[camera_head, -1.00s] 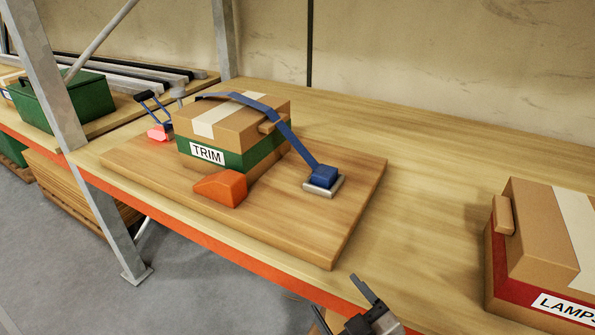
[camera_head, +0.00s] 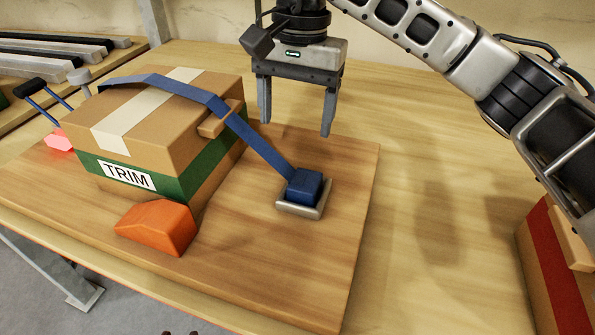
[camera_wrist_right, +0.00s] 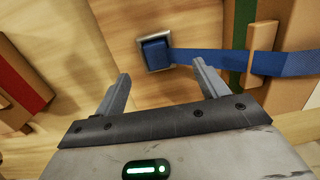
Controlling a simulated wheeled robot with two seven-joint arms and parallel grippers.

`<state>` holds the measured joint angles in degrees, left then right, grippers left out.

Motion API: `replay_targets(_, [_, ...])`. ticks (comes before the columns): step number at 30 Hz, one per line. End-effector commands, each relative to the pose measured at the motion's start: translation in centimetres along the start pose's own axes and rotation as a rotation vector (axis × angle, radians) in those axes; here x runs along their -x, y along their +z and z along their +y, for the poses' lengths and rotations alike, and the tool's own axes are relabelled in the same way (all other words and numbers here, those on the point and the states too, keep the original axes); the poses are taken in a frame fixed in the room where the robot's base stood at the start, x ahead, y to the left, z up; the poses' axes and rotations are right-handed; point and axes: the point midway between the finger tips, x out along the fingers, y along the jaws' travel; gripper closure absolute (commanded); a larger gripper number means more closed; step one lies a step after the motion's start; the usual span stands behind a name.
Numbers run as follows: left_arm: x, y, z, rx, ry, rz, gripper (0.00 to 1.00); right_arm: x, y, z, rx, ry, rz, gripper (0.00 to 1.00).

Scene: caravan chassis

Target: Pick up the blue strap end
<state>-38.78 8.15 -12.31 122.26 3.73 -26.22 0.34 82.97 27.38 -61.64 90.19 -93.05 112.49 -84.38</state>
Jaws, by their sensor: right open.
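The blue strap end (camera_head: 304,186) is a blue block on a grey metal plate (camera_head: 300,210) on the wooden board, right of the TRIM box. The blue strap (camera_head: 257,143) runs from it up over the box. My right gripper (camera_head: 296,128) is open and empty, pointing down above and behind the strap end in the head view. In the right wrist view the strap end (camera_wrist_right: 156,53) lies ahead, between the lines of the two open fingers (camera_wrist_right: 163,85) and apart from them. My left gripper is not seen.
The TRIM box (camera_head: 160,125) stands on the board (camera_head: 340,240), with an orange wedge (camera_head: 157,228) in front. A pink-red piece (camera_head: 58,141) lies at the left. A red-banded box (camera_head: 545,250) stands at the right edge. Shelf between board and that box is clear.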

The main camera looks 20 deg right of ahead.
Motion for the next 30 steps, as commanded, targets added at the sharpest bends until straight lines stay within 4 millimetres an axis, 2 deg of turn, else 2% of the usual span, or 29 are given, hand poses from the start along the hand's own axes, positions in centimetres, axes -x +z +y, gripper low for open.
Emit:
replay_targets(2, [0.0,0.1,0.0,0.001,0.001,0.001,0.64,0.6,-0.9,0.7,0.005,0.031,0.05,0.27])
replay_targets(4, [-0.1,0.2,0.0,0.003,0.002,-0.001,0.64,0.1,-1.2,0.9,0.006,0.043,0.064,0.27])
replay_targets(15, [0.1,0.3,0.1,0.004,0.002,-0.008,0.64,-7.3,-1.7,1.3,0.005,0.043,0.062,0.27])
replay_targets(18, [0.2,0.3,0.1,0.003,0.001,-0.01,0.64,-8.6,-1.8,1.3,0.005,0.041,0.062,0.27])
replay_targets(26, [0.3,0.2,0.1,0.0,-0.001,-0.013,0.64,-10.5,-1.9,1.4,0.006,0.041,0.061,0.27])
replay_targets(30, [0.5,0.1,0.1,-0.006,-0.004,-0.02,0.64,-12.6,-2.2,1.6,0.005,0.042,0.06,0.27])
